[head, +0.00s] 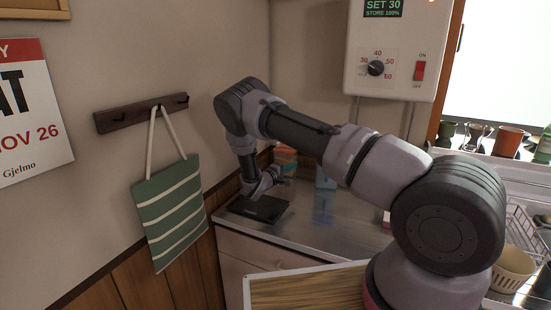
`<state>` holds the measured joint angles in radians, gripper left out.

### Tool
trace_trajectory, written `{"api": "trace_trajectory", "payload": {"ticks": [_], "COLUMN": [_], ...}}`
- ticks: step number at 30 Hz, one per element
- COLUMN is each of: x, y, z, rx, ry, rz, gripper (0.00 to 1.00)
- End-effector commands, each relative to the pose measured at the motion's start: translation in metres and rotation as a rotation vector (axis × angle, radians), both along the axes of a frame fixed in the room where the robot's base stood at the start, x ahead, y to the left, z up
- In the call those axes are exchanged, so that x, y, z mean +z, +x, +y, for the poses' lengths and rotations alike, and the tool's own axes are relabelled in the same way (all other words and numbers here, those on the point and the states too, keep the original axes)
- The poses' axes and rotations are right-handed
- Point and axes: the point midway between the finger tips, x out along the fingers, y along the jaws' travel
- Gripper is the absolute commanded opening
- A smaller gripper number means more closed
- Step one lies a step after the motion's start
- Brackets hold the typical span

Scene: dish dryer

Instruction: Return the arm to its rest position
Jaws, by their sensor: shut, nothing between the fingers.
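My arm reaches from the lower right up and over to the left, then bends down toward the counter in the far corner. My gripper (264,184) is at its lower end, small in the view, just above a flat black object (258,209) on the counter. The gripper is shut with nothing seen in it. Whether it touches the black object I cannot tell.
The metal counter (318,222) runs along the corner, with colored items behind my arm. A white control box (397,50) is above.

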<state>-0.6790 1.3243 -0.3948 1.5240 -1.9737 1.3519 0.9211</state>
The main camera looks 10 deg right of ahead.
Motion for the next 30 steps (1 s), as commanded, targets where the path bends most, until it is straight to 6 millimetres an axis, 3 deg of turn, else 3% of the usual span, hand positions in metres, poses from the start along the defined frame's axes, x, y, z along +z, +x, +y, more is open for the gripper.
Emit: {"api": "trace_trajectory", "payload": {"ticks": [5,9,15,21,30], "x": [0.061,0.112,0.174,0.229,0.301], "y": [-0.018,-0.049,-0.105,-0.166,-0.262], "z": [-0.039,-0.072,-0.101,-0.113,-0.104], "rx": [-0.188,-0.356,-0.539,-0.652,-0.683], "ry": [0.136,0.292,0.544,0.813,1.223], "rz": [0.007,0.034,0.074,0.107,0.121], "gripper": [0.0,0.0,0.0,0.0,0.0]}}
